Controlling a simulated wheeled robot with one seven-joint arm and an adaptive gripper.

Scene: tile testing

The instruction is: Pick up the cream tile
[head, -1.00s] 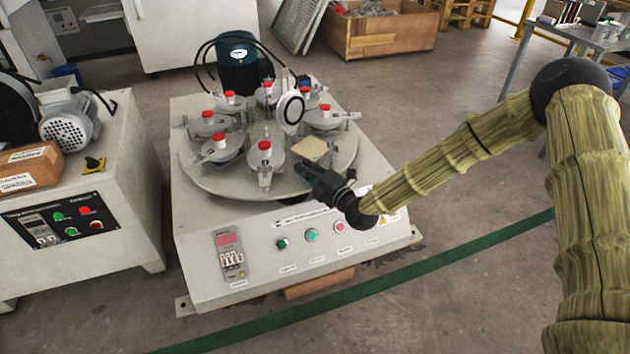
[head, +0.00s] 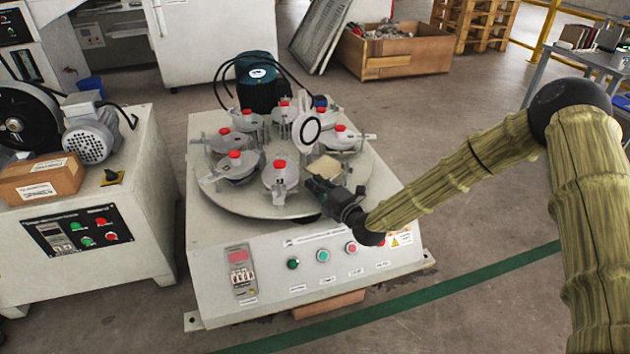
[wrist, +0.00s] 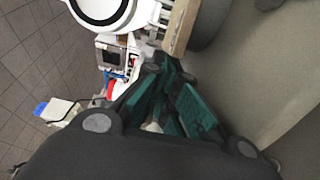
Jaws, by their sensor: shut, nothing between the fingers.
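The cream tile (head: 325,167) lies at the front right of the round turntable (head: 245,208) on the grinding machine. In the wrist view, a tan edge that looks like the tile (wrist: 179,27) shows just beyond the fingertips. My gripper (head: 311,184) is at the near side of the tile, close to it and over the turntable's front right edge. The gripper also shows in the wrist view (wrist: 168,72), with its green-padded fingers shut and nothing held between them. Whether the fingertips touch the tile I cannot tell.
Several grey holders with red knobs (head: 280,164) stand around the turntable. A round white-faced disc (head: 306,131) stands upright just behind the tile. A dark motor (head: 258,82) is at the back. A control panel (head: 322,256) is below the gripper.

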